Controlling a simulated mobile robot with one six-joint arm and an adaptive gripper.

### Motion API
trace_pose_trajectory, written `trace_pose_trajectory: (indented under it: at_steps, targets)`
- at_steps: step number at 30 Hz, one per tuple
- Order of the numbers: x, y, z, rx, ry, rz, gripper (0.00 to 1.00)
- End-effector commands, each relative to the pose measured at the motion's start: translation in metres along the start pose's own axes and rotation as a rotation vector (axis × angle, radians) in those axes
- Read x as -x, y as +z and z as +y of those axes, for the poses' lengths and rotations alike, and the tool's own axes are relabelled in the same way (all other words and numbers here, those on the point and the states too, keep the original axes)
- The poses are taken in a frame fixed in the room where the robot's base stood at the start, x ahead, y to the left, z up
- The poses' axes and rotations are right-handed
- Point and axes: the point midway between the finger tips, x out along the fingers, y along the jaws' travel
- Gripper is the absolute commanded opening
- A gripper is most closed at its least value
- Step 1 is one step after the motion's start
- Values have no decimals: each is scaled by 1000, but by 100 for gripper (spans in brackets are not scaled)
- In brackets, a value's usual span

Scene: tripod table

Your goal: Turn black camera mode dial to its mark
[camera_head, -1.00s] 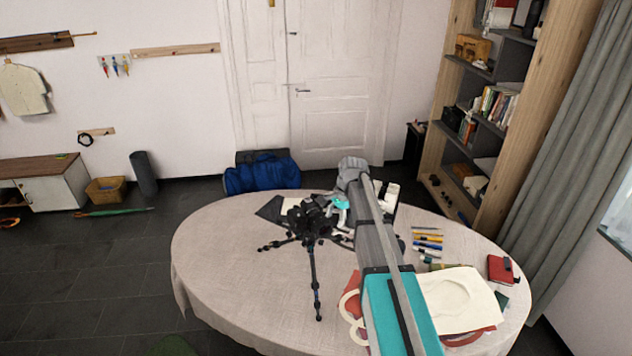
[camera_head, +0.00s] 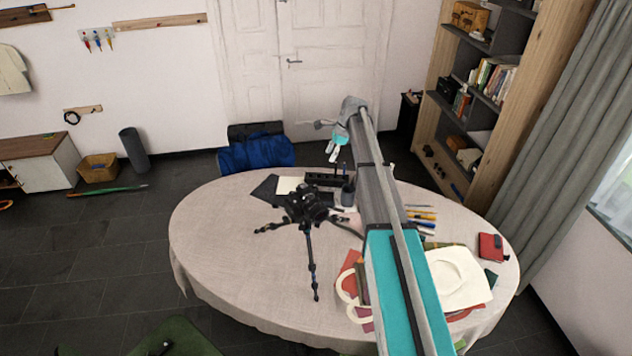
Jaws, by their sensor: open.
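The black camera (camera_head: 308,207) sits on a small black tripod (camera_head: 309,250) standing on the round table (camera_head: 240,270), left of my arm. The mode dial and its mark are too small to make out. My gripper (camera_head: 321,124) is at the far end of my raised arm, above and beyond the camera, clear of it. My arm hides part of the table right of the camera.
A dark organiser (camera_head: 325,180) and pen cup (camera_head: 348,192) stand behind the camera. Right of my arm lie pens (camera_head: 422,217), a white plate-like piece (camera_head: 458,278) and a red notebook (camera_head: 491,247). The table's left front is bare. A bookshelf (camera_head: 465,100) stands at right.

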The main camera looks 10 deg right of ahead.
Motion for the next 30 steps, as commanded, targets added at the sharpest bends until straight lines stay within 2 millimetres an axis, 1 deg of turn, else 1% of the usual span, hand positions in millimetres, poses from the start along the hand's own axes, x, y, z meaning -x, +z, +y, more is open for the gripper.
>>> trace_pose_trajectory:
  at_steps: [5,11,30]
  targets:
    - [-5,2,0,4,1,0,61]
    - [-16,2,0,5,2,1,61]
    - [-68,3,0,6,2,1,61]
